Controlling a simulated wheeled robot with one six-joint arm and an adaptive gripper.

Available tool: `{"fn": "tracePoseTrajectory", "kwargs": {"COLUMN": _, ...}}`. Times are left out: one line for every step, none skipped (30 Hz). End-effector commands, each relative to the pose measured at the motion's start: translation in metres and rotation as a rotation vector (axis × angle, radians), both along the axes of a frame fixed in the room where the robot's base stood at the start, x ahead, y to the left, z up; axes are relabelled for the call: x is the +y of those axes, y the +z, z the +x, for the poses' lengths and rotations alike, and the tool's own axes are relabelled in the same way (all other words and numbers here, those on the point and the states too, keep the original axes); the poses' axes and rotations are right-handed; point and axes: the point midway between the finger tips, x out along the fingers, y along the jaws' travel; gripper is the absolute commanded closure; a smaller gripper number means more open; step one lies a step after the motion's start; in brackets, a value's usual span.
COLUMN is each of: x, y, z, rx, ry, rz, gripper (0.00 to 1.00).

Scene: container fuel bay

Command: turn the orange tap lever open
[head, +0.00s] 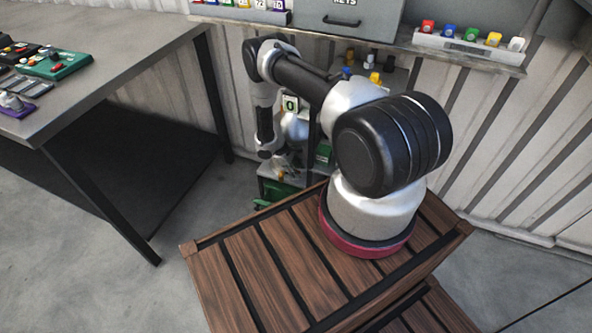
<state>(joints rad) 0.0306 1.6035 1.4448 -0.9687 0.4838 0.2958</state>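My arm reaches down past the far edge of the wooden slatted top to a small low stand. My gripper (286,162) seems to be the small grey shape at the end of the wrist, low among the stand's parts; its fingers are too small and cluttered to read. A tiny orange-yellow spot (281,174) sits just below it and may be the orange tap lever; I cannot tell its angle or whether my gripper touches it. A pale rounded tank (296,126) stands behind the wrist, with a small sign (290,104) above it. My arm hides part of this area.
A grey workbench (110,75) with coloured devices stands at the left. A wall shelf (470,52) holds a tray of coloured items and a grey key cabinet (347,20). A green box (278,191) lies low by the stand. Open floor (120,290) shows at front left.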

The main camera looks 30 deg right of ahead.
Motion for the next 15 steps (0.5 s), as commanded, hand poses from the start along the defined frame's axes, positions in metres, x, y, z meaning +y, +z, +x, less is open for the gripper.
{"fn": "tracePoseTrajectory", "kwargs": {"x": -0.0004, "y": -0.0007, "z": 0.0000, "rx": 0.000, "ry": 0.000, "rz": 0.000, "gripper": 0.62}}
{"fn": "tracePoseTrajectory", "kwargs": {"x": -0.0004, "y": -0.0008, "z": 0.0000, "rx": 0.000, "ry": 0.000, "rz": 0.000, "gripper": 0.62}}
{"fn": "tracePoseTrajectory", "kwargs": {"x": -0.0004, "y": -0.0008, "z": 0.0001, "rx": -0.001, "ry": 0.000, "rz": 0.001, "gripper": 0.62}}
{"fn": "tracePoseTrajectory", "kwargs": {"x": -0.0003, "y": -0.0007, "z": 0.0001, "rx": -0.001, "ry": 0.000, "rz": 0.001, "gripper": 0.62}}
{"fn": "tracePoseTrajectory", "kwargs": {"x": -0.0003, "y": -0.0007, "z": 0.0001, "rx": -0.001, "ry": 0.000, "rz": 0.001, "gripper": 0.62}}
{"fn": "tracePoseTrajectory", "kwargs": {"x": -0.0003, "y": -0.0005, "z": 0.0001, "rx": 0.000, "ry": 0.000, "rz": 0.000, "gripper": 0.62}}
{"fn": "tracePoseTrajectory", "kwargs": {"x": -0.0003, "y": -0.0006, "z": 0.0000, "rx": 0.000, "ry": 0.000, "rz": 0.000, "gripper": 0.64}}
{"fn": "tracePoseTrajectory", "kwargs": {"x": -0.0003, "y": -0.0006, "z": 0.0000, "rx": 0.000, "ry": 0.000, "rz": 0.000, "gripper": 0.69}}
{"fn": "tracePoseTrajectory", "kwargs": {"x": -0.0002, "y": -0.0005, "z": 0.0000, "rx": 0.000, "ry": 0.000, "rz": 0.000, "gripper": 0.77}}
{"fn": "tracePoseTrajectory", "kwargs": {"x": -0.0002, "y": -0.0005, "z": 0.0000, "rx": 0.000, "ry": 0.000, "rz": 0.000, "gripper": 0.82}}
{"fn": "tracePoseTrajectory", "kwargs": {"x": -0.0002, "y": -0.0005, "z": 0.0001, "rx": 0.000, "ry": 0.000, "rz": 0.000, "gripper": 0.87}}
{"fn": "tracePoseTrajectory", "kwargs": {"x": -0.0001, "y": -0.0004, "z": 0.0001, "rx": 0.000, "ry": 0.000, "rz": 0.000, "gripper": 0.95}}
{"fn": "tracePoseTrajectory", "kwargs": {"x": -0.0001, "y": -0.0004, "z": 0.0001, "rx": 0.000, "ry": 0.000, "rz": 0.000, "gripper": 1.00}}
{"fn": "tracePoseTrajectory", "kwargs": {"x": -0.0002, "y": -0.0004, "z": 0.0001, "rx": 0.000, "ry": 0.000, "rz": 0.000, "gripper": 1.00}}
{"fn": "tracePoseTrajectory", "kwargs": {"x": -0.0001, "y": -0.0004, "z": 0.0001, "rx": 0.000, "ry": 0.000, "rz": 0.000, "gripper": 1.00}}
